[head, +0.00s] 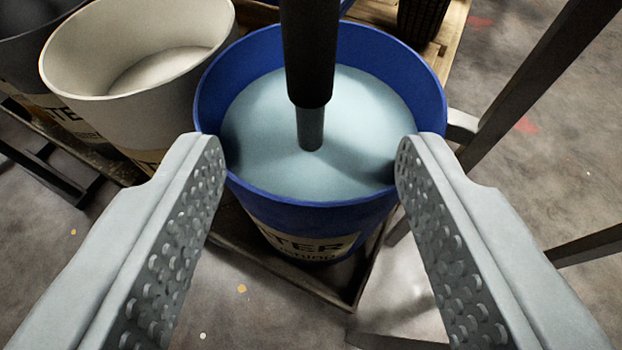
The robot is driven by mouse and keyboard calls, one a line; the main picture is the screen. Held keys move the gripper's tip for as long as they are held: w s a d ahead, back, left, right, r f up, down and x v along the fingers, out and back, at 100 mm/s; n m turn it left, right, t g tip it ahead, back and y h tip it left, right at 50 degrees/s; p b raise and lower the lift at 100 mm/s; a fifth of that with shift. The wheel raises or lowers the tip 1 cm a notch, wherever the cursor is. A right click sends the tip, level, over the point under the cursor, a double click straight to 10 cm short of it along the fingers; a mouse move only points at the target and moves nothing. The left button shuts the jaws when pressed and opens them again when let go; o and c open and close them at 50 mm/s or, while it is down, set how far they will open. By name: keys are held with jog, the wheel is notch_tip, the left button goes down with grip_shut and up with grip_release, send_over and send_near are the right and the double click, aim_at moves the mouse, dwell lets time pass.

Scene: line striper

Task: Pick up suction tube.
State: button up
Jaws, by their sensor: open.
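The suction tube (310,60) is a black upright tube with a thinner grey end. It comes down from the top of the view, and its tip is at or in the pale blue liquid in a blue bucket (222,70); I cannot tell how deep. My gripper (310,165) is open, with one studded finger on each side of the picture. The tube shows in the gap between the fingers, farther off and touching neither. The fingertips overlap the bucket's left and right rim in the picture.
A white bucket (75,55) stands left of the blue one, with a dark bucket (25,45) at the far left. They stand on a wooden pallet (290,275). Dark metal bars (545,80) cross the right side. Concrete floor (585,160) is open at right.

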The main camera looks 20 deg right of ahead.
aim_at(310, 69)
jog(key=x, duration=0.5)
jog(key=shift+s, duration=0.1)
jog(key=shift+r+x, duration=0.1)
jog(key=shift+x, duration=1.35)
jog(key=shift+r+x, duration=0.15)
jog(key=shift+x, duration=1.3)
grip_shut()
